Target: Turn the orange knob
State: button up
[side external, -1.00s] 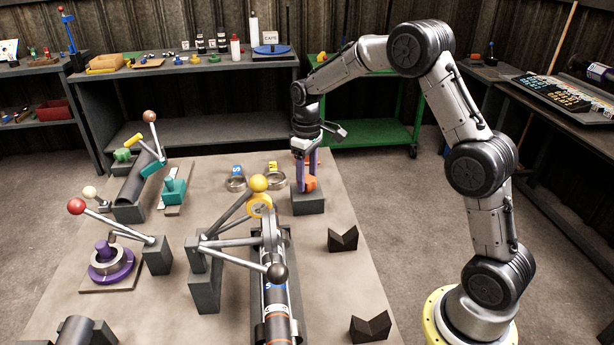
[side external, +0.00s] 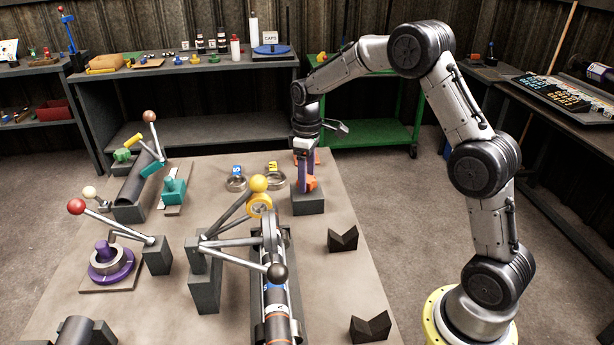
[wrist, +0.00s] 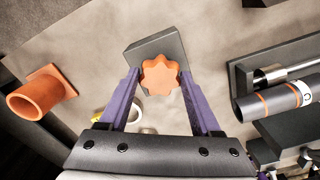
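The orange knob (wrist: 160,75) is a lobed, star-shaped knob on a dark grey block (wrist: 133,53). In the side view the knob (side external: 312,183) sits on the block (side external: 309,204) at the far right of the table and is partly hidden by my gripper. My gripper (wrist: 160,72) points down over it, with one purple finger on each side. The fingertips are close against the knob's edges and look shut on it. In the side view my gripper (side external: 304,185) reaches down to knob height, with the fingers nearly in line.
An orange tube fitting (wrist: 42,93) lies left in the wrist view. A shaft assembly (wrist: 275,100) lies to the right. A yellow-ball lever (side external: 259,183) stands nearby. Two dark V-blocks (side external: 343,239) (side external: 371,328) stand nearer, with bare table between them.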

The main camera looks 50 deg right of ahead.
jog(key=shift+o, duration=1.4)
notch_tip(320, 180, up, 14)
jog(key=shift+f, duration=0.1)
